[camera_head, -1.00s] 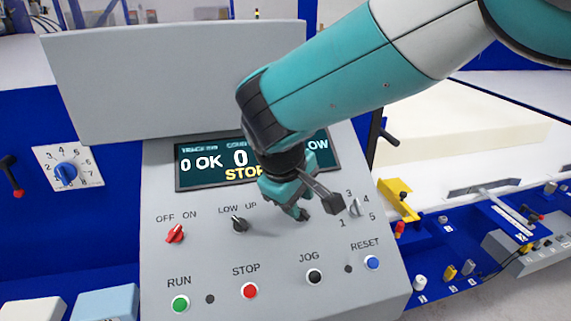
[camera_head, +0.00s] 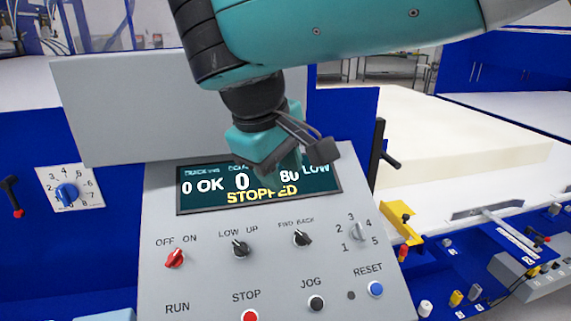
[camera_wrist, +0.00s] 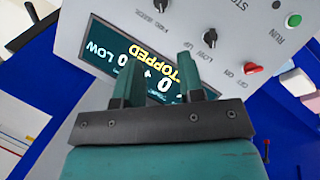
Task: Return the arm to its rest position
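My gripper (camera_head: 283,165) hangs in front of the grey control panel's display (camera_head: 215,196), clear of the knobs. In the wrist view its two teal fingers (camera_wrist: 158,85) stand apart with nothing between them. The teal and black arm reaches in from the upper right. The display reads "0 OK", "0", "80 LOW" and "STOPPED", with part of it hidden by the gripper.
The panel (camera_head: 205,285) carries a red OFF/ON switch (camera_head: 175,258), a LOW/UP knob (camera_head: 240,248), a FWD/BACK knob (camera_head: 301,238) and a selector (camera_head: 358,232). A large cream foam block (camera_head: 450,130) lies to the right. A yellow bracket (camera_head: 400,220) stands beside the panel.

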